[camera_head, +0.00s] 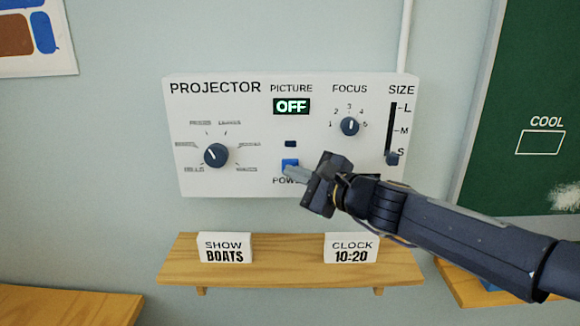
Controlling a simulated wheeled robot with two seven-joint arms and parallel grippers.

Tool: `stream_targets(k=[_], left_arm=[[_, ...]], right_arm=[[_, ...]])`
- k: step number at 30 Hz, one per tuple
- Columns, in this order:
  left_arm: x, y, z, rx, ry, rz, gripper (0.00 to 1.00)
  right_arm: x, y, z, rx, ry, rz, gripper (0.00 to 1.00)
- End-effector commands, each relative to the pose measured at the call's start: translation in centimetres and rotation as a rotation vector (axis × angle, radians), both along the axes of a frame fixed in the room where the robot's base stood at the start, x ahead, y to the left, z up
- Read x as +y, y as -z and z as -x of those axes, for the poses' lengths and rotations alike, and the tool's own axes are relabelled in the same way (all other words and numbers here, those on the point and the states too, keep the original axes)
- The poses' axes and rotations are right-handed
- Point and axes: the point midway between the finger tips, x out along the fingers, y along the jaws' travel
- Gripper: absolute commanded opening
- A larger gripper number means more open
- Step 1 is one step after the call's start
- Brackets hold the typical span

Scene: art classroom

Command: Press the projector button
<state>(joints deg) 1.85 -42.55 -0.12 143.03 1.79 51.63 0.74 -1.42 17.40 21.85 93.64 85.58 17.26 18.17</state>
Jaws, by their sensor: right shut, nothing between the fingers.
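The white projector panel (240,125) is on the wall. Its picture display (291,106) reads OFF. The blue power button (290,164) is low in the middle, above the partly covered word POWER. My right gripper (287,171) is shut and empty. Its fingertips are at the lower edge of the button and cover part of it; I cannot tell whether they touch it. A small dark window (290,144) sits above the button. My left gripper is not in view.
A selector knob (215,155) is at left, a focus knob (349,126) and size slider (392,158) at right. A green chalkboard (520,100) is at right.

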Motion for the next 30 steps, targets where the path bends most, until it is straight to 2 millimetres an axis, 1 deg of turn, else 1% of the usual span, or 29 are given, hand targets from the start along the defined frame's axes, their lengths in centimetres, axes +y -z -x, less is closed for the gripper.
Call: stream_targets(k=[11,18,26,30], left_arm=[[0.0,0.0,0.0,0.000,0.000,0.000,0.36],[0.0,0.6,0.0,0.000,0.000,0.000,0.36],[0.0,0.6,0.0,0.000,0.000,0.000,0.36],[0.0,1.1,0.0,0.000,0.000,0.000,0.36]], right_arm=[[0.0,0.1,-0.1,0.000,0.001,0.001,0.00],[0.0,0.2,0.7,-0.001,0.001,0.002,0.00],[0.0,0.1,0.8,0.000,0.000,0.002,0.00],[0.0,0.1,1.6,-0.003,-0.001,0.002,0.00]])
